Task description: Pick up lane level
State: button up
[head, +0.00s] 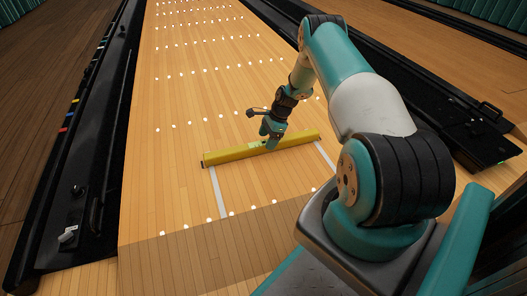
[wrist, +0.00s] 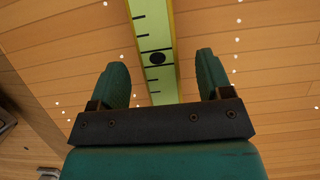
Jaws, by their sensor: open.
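The lane level is a long yellow bar (head: 228,155) lying across the wooden lane in the head view. In the wrist view the lane level (wrist: 160,85) shows a pale green top with black tick marks and a black round spot, running up and down the picture. My gripper (head: 270,143) is over the middle of the bar in the head view. In the wrist view the two green fingers of my gripper (wrist: 162,75) are apart, one on each side of the bar, with nothing seen held. Whether the fingers touch the bar cannot be told.
The wooden lane (head: 160,200) has rows of white dots and two pale strips (head: 216,190) near the bar. Black gutters run along both sides, the left gutter (head: 85,150) holding small coloured pieces. The lane around the bar is otherwise clear.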

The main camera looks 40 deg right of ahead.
aim_at(265, 142)
jog(key=b+x, duration=0.1)
jog(key=x, duration=0.2)
jog(key=shift+f+b, duration=0.1)
jog(key=shift+b, duration=0.3)
jog(key=c, duration=1.3)
jog(key=shift+r, duration=0.25)
